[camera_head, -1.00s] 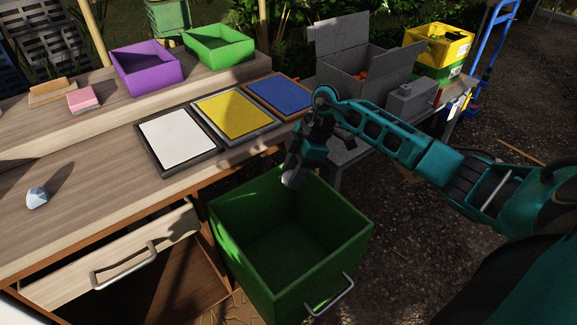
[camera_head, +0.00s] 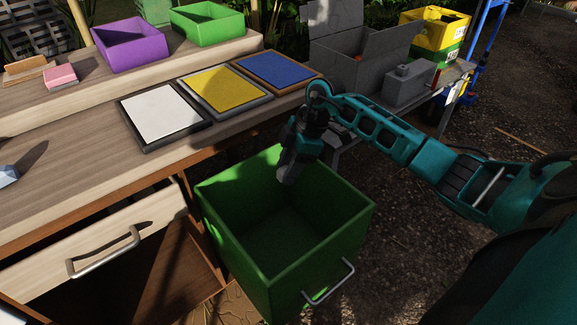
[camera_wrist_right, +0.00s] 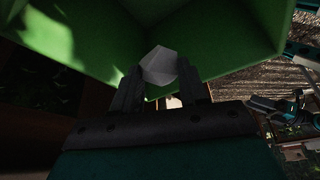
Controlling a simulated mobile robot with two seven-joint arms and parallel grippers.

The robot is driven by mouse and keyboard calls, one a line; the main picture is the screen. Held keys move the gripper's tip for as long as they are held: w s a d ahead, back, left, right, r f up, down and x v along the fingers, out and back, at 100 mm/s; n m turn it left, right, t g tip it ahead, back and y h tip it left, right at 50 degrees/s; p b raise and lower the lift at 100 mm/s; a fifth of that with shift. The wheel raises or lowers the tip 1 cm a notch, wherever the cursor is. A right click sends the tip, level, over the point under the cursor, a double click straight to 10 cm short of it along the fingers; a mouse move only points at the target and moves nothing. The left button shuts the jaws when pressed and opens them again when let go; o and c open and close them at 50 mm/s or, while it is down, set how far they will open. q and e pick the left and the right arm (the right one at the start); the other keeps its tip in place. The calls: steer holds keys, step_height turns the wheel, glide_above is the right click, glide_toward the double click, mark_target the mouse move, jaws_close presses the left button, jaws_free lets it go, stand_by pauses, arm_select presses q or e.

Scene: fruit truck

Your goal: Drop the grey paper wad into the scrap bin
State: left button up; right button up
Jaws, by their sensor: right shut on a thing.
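The grey paper wad (camera_wrist_right: 160,66) is between the fingertips of my right gripper (camera_wrist_right: 160,80) in the right wrist view. In the head view the right gripper (camera_head: 288,170) points down, shut on the wad (camera_head: 286,177), which is partly hidden and dim. It is over the far part of the open green bin (camera_head: 240,243), within its rim outline. The bin looks empty inside and has a metal handle on its front. Green bin walls (camera_wrist_right: 215,35) surround the wad in the wrist view.
A wooden counter (camera_head: 75,190) stands left of the bin, with an open drawer (camera_head: 95,240) below. White, yellow and blue panels (camera_head: 225,88) lie on it. A pale bluish lump (camera_head: 8,175) sits at the left edge. A grey box (camera_head: 340,75) stands behind.

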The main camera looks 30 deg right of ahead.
steer(key=o, duration=1.1)
steer(key=p+v, duration=0.3)
steer(key=v, duration=1)
